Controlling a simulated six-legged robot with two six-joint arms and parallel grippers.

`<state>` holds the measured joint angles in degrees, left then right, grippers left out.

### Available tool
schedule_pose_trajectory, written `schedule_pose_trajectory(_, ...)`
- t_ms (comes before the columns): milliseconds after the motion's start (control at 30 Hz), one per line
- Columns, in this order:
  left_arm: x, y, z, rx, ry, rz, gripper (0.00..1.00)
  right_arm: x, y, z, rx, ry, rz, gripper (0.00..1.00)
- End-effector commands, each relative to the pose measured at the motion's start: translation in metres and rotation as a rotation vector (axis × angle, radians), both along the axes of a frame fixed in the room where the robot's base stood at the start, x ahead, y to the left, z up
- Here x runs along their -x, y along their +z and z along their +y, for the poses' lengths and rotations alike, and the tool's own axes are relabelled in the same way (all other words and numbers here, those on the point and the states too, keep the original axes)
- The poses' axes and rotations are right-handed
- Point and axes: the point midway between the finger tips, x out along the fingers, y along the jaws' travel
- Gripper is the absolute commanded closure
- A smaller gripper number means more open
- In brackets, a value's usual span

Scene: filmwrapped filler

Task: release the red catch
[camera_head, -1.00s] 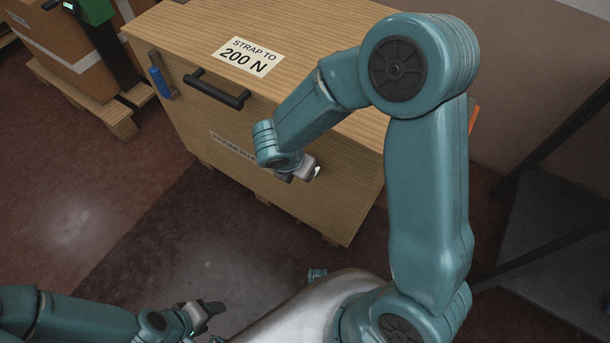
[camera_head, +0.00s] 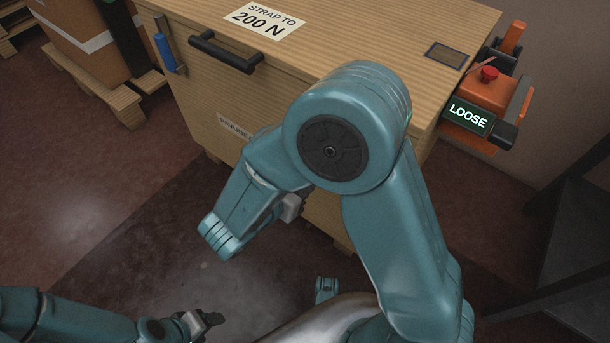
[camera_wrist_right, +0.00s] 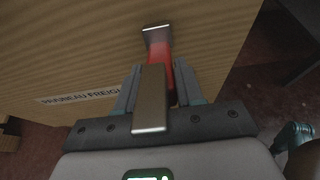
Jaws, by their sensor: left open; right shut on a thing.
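A red knob (camera_head: 488,74) sits on an orange device (camera_head: 492,92) at the crate's right side. The device's lit display (camera_head: 468,115) reads LOOSE. My right gripper (camera_wrist_right: 155,90) is shut on a red piece (camera_wrist_right: 186,80) with a grey metal block (camera_wrist_right: 157,35) at its far end. Another metal block (camera_wrist_right: 150,98) covers part of it. I cannot tell whether this red piece is the catch. In the head view, the right gripper is mostly hidden behind its arm, in front of the crate. My left gripper (camera_head: 208,322) is open and empty, low in front.
The wooden crate (camera_head: 370,50) has a black handle (camera_head: 225,52), a blue item (camera_head: 165,50) at its left edge and a STRAP TO 200 N label (camera_head: 265,20). A wrapped box on a pallet (camera_head: 115,98) stands at left. Floor (camera_head: 90,200) in front is clear.

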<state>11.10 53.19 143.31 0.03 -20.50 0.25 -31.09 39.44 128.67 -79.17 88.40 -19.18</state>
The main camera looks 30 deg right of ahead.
Motion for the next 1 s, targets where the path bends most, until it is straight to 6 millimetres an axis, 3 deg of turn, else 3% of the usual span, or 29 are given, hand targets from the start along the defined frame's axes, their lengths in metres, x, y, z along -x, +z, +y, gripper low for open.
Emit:
schedule_pose_trajectory(667, -0.0016, -0.0079, 0.0016, -0.002, 0.006, -0.003, 0.38, 0.0009, -0.0068, 0.0016, 0.052, 0.0, -0.019, 1.0)
schedule_pose_trajectory(700, -0.0016, -0.0078, 0.0015, -0.002, 0.006, -0.003, 0.38, 0.0009, -0.0069, 0.0016, 0.052, 0.0, -0.019, 0.57)
schedule_pose_trajectory(733, -0.0016, -0.0078, 0.0015, -0.002, 0.006, -0.003, 0.38, 0.001, -0.0069, 0.0015, 0.052, 0.0, -0.019, 0.47)
schedule_pose_trajectory(767, -0.0016, -0.0078, 0.0015, -0.002, 0.006, -0.003, 0.38, 0.0009, -0.0069, 0.0015, 0.053, 0.0, -0.019, 0.43)
schedule_pose_trajectory(1000, -0.0015, -0.0076, 0.0015, -0.002, 0.006, -0.003, 0.38, 0.0007, -0.006, 0.0013, 0.054, 0.0, -0.02, 0.43)
